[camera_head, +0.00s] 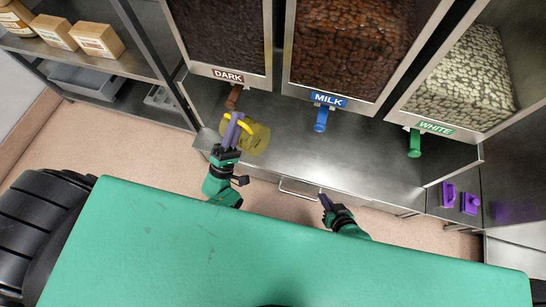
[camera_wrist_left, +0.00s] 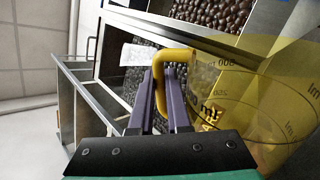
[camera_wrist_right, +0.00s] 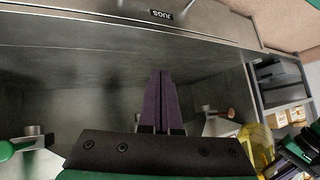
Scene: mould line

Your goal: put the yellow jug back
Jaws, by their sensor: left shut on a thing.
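The yellow jug (camera_head: 257,138) is see-through, with a yellow handle and measuring marks. It is at the left end of the steel counter, just below the brown tap (camera_head: 233,97) of the DARK bin; whether it rests on the counter I cannot tell. My left gripper (camera_head: 232,131) is shut on the jug's handle. In the left wrist view the handle (camera_wrist_left: 178,57) sits at the purple fingers, with the jug's clear body (camera_wrist_left: 255,95) to the right. My right gripper (camera_head: 325,200) is empty, its fingers together in the right wrist view (camera_wrist_right: 161,85), in front of the counter.
A drawer front labelled JUGS (camera_wrist_right: 190,15) shows in the right wrist view; a bar handle (camera_head: 298,188) is below the counter edge. MILK's blue tap (camera_head: 320,120) and WHITE's green tap (camera_head: 415,145) overhang the counter. Purple fittings (camera_head: 447,195) are at right, shelves (camera_head: 90,60) at left.

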